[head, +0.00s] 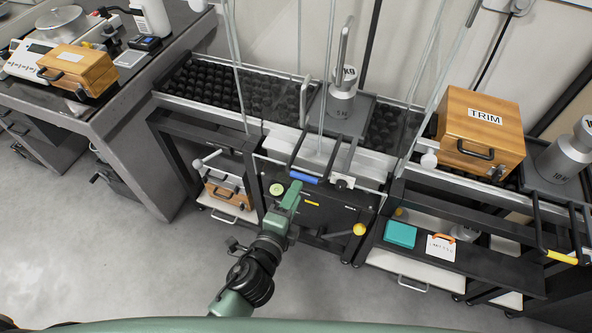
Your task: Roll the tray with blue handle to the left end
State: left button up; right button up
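The tray with the blue handle (365,108) is a dark plate on the roller conveyor, right of the conveyor's middle. A grey weight (341,104) stands upright on it. Its black handle bars reach out over the conveyor's front edge to the blue grip (304,177). My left gripper (294,188), green, is just below and left of the blue grip in the picture. I cannot tell whether they touch, or whether the fingers are open. My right gripper is not in view.
Bare black rollers (210,84) run left of the tray to the conveyor's left end. Thin upright rods stand along the conveyor. A wooden TRIM box (480,130) and a tray with a yellow grip (562,257) are at right. A grey bench (150,75) adjoins at left.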

aim_at(304, 176)
pick_arm(q)
jog(key=x, duration=0.7)
jog(key=shift+d, duration=0.1)
jog(key=shift+c, duration=0.2)
grip_shut()
jog(key=shift+f, duration=0.1)
dwell(1.0)
